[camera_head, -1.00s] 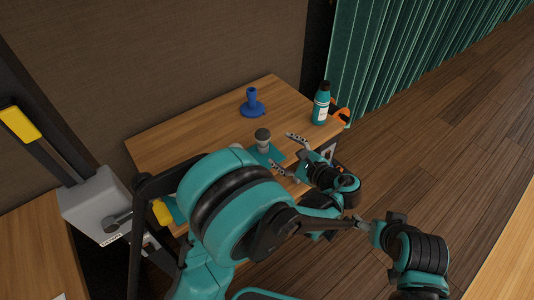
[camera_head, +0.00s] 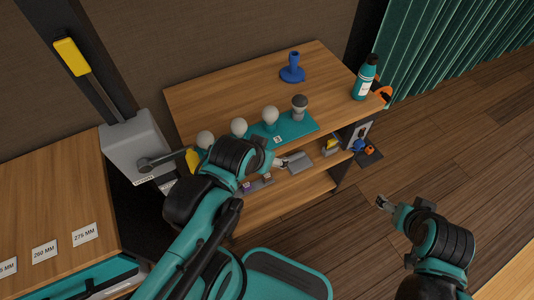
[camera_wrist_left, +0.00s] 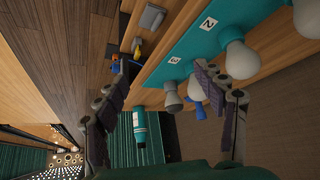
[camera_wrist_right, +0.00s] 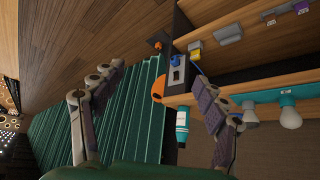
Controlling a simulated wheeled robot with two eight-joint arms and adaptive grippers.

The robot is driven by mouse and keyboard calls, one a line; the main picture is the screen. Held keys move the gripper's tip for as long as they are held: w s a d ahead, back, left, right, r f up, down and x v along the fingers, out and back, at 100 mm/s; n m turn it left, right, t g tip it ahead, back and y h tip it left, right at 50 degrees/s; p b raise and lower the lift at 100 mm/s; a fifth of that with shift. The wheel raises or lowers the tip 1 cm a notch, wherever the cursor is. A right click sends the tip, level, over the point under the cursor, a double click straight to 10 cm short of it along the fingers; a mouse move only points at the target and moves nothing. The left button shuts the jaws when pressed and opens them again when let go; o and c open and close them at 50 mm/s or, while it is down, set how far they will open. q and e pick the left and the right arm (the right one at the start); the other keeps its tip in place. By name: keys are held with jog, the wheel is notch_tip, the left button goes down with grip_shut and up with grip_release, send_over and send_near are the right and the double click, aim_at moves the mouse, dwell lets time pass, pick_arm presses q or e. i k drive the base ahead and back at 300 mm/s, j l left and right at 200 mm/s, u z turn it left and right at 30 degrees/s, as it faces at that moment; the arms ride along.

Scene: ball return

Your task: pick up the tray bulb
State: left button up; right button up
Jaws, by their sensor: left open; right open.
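A teal tray strip (camera_head: 313,124) lies along the table's front edge with several bulbs standing in a row on it. The white bulbs include one at the left (camera_head: 205,139), one beside it (camera_head: 239,127) and one further right (camera_head: 270,114); the rightmost bulb (camera_head: 299,103) is grey. In the left wrist view the grey bulb (camera_wrist_left: 173,101) and a white bulb (camera_wrist_left: 240,60) show beyond my fingers. My left gripper (camera_head: 292,161) is open and empty, in front of the tray and apart from the bulbs. My right gripper (camera_head: 385,203) is open and empty, off to the right.
A blue stand (camera_head: 292,70) and a teal bottle (camera_head: 364,80) stand on the table, with an orange item (camera_head: 381,94) by the bottle. Shelves below hold a grey block (camera_head: 299,162). A grey box with a lever (camera_head: 140,145) is at the left.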

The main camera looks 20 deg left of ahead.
aim_at(205, 139)
jog(key=k+u, duration=0.1)
jog(key=u, duration=1)
jog(key=l+u, duration=0.1)
jog(key=u, duration=0.3)
jog(key=k+z, duration=0.15)
jog(key=z, duration=0.75)
jog(key=i+j+z, duration=0.15)
jog(key=z, duration=0.2)
jog(key=k+l+u, duration=0.25)
jog(key=i+u, duration=0.1)
jog(key=u, duration=0.25)
jog(key=i+j+u, duration=0.1)
jog(key=u, duration=0.25)
jog(key=i+u, duration=0.15)
jog(key=u, duration=0.2)
